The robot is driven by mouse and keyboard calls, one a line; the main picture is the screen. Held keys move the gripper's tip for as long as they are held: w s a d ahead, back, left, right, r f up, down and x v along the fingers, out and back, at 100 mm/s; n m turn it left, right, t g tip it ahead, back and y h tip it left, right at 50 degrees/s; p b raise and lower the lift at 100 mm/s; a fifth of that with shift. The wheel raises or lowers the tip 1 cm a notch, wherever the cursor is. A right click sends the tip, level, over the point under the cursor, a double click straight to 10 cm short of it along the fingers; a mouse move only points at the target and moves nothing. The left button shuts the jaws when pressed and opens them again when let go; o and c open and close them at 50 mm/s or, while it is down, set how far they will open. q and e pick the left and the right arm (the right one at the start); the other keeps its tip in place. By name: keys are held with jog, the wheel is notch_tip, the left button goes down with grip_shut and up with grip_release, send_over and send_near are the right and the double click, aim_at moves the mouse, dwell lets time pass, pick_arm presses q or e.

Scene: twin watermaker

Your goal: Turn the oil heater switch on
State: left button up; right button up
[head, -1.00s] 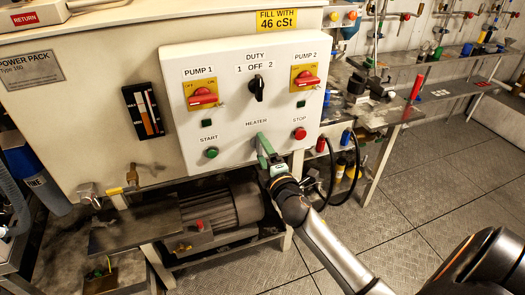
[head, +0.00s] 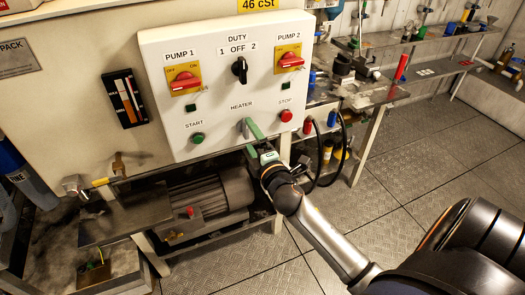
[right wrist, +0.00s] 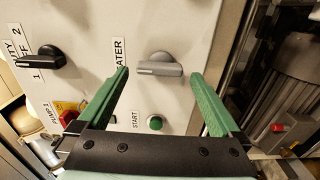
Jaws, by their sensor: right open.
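The heater switch is a grey rotary knob (right wrist: 160,66) on the white control panel (head: 215,65), beneath the HEATER label. In the right wrist view its bar points left, toward that label. In the head view my gripper largely covers that spot. My right gripper (head: 249,126) has green fingers and is open in front of the panel. In the right wrist view the knob lies between its fingertips, with a gap on each side; I see no contact. My left gripper is not in view.
The green START button (head: 197,138) and red STOP button (head: 286,115) flank the heater spot. Above are the black duty knob (head: 239,68) and red pump switches (head: 184,80). A motor (head: 220,190) sits below the panel. Open floor lies to the right.

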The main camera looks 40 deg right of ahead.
jog(key=b+v, duration=0.1)
jog(key=v, duration=0.9)
jog(key=shift+s, duration=0.3)
jog(key=s+a+f+m+g+y+p, duration=0.1)
jog(key=s+a+f+m+g+y, duration=0.1)
jog(key=s+a+f+m, duration=0.2)
jog(key=s+a+f+m+g+y+p, duration=0.1)
jog(key=s+a+f+m+g+y, duration=0.1)
jog(key=f, duration=0.8)
jog(key=s+a+f+m+g+y+p, duration=0.2)
jog(key=s+a+f+m+g, duration=0.2)
jog(key=s+a+f+m, duration=0.3)
jog(key=shift+s+a+f+y, duration=0.3)
jog(key=shift+s+a+y, duration=0.1)
jog(key=shift+s+a, duration=0.25)
